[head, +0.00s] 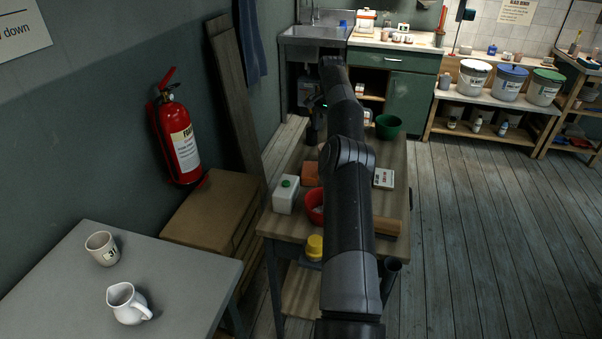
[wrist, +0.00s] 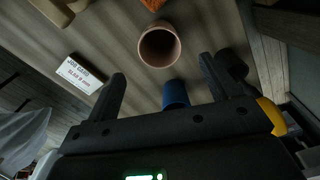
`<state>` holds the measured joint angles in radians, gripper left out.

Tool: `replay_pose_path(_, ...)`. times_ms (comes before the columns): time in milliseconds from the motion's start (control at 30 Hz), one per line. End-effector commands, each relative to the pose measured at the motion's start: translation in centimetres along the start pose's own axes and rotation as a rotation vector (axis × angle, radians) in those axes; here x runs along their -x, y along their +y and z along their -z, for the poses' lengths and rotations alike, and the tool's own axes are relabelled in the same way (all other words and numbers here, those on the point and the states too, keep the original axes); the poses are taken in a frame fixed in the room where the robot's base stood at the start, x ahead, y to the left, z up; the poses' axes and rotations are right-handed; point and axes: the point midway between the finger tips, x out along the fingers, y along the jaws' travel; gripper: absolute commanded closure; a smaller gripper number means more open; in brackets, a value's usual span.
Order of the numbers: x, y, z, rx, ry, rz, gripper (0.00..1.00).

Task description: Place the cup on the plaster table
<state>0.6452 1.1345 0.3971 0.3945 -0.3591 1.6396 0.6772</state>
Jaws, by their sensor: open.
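In the wrist view a terracotta cup (wrist: 160,46) stands on a wooden top, its open mouth towards the camera, just beyond my fingertips. A blue cup-like thing (wrist: 176,94) shows between my fingers, partly hidden by the gripper body. I cannot tell which is the task's cup. My gripper (wrist: 162,68) is open, with nothing visibly held. In the head view my gripper (head: 315,122) is at the far left of the wooden table (head: 395,155), partly hidden by my arm. A grey-topped table (head: 185,270) stands at front left; I cannot tell which table is the plaster table.
The wooden table also bears a white bottle (head: 285,195), red bowl (head: 314,205), orange block (head: 310,174), green bowl (head: 388,126) and card (head: 384,179). A mug (head: 102,248) and white pitcher (head: 128,305) stand on the grey table. Its right part is clear.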

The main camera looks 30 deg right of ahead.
Motion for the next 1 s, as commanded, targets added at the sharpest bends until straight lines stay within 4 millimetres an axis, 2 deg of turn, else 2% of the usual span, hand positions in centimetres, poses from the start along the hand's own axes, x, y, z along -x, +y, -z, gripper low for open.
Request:
replay_pose_path(167, 3.0, -1.9, -2.3, 0.072, 0.029, 0.004, 0.19)
replay_pose_path(267, 6.0, -3.8, -5.2, 0.157, 0.058, 0.008, 0.19)
replay_pose_path(400, 10.4, -5.8, -10.3, 0.286, 0.105, 0.012, 0.19)
replay_pose_path(567, 14.6, -6.6, -16.3, 0.419, 0.155, 0.016, 0.19)
replay_pose_path(767, 18.8, -5.7, -23.8, 0.565, 0.213, 0.024, 0.19)
replay_pose_path(1000, 21.8, -2.3, -32.4, 0.716, 0.275, 0.042, 0.19)
